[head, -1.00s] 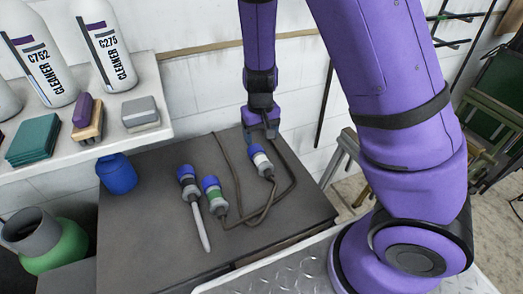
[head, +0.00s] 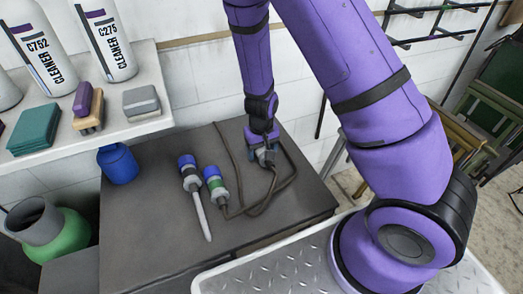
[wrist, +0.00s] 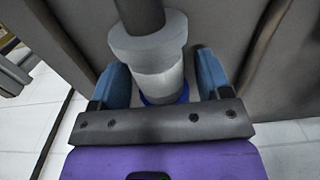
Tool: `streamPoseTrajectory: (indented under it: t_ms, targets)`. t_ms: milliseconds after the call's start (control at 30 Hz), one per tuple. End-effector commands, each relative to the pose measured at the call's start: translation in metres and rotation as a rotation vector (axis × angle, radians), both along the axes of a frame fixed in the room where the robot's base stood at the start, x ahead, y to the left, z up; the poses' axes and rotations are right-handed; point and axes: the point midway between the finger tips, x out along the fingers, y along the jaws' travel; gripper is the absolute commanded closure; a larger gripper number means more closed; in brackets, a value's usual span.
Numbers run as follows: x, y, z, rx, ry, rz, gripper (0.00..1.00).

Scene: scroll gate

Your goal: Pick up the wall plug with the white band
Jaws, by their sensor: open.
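The wall plug with the white band (wrist: 158,85) lies between the two blue fingers of my gripper (wrist: 162,76) in the wrist view. It has a grey collar, a pale band and a blue end partly hidden by the gripper's bar. The fingers stand open on either side of it, with small gaps visible. In the head view my gripper (head: 262,141) is down over this plug (head: 265,158), hiding most of it.
Dark cables (head: 243,190) run across the dark tabletop (head: 150,235) around the plugs. A blue jar (head: 117,166) stands at the left edge. A shelf (head: 150,125) with cleaner bottles and sponges is at the upper left. The tabletop's front is clear.

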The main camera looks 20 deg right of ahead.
Motion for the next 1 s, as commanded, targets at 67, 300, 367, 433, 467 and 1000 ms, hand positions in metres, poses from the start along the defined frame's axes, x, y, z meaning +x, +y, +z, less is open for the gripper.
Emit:
streamPoseTrajectory:
  t_ms: [67, 300, 367, 433, 467, 1000]
  targets:
    - [0.000, 0.000, -0.001, 0.000, 0.000, -0.002, 0.29]
    - [0.000, 0.000, -0.001, 0.000, -0.001, -0.001, 0.45]
    - [0.000, 0.000, -0.001, 0.000, -0.001, -0.001, 0.59]
    - [0.000, 0.000, -0.001, 0.000, -0.001, -0.001, 0.75]
    - [0.000, 0.000, -0.001, 0.000, -0.001, -0.001, 0.82]
    - [-0.001, -0.007, 0.009, 0.001, -0.003, -0.004, 0.89]
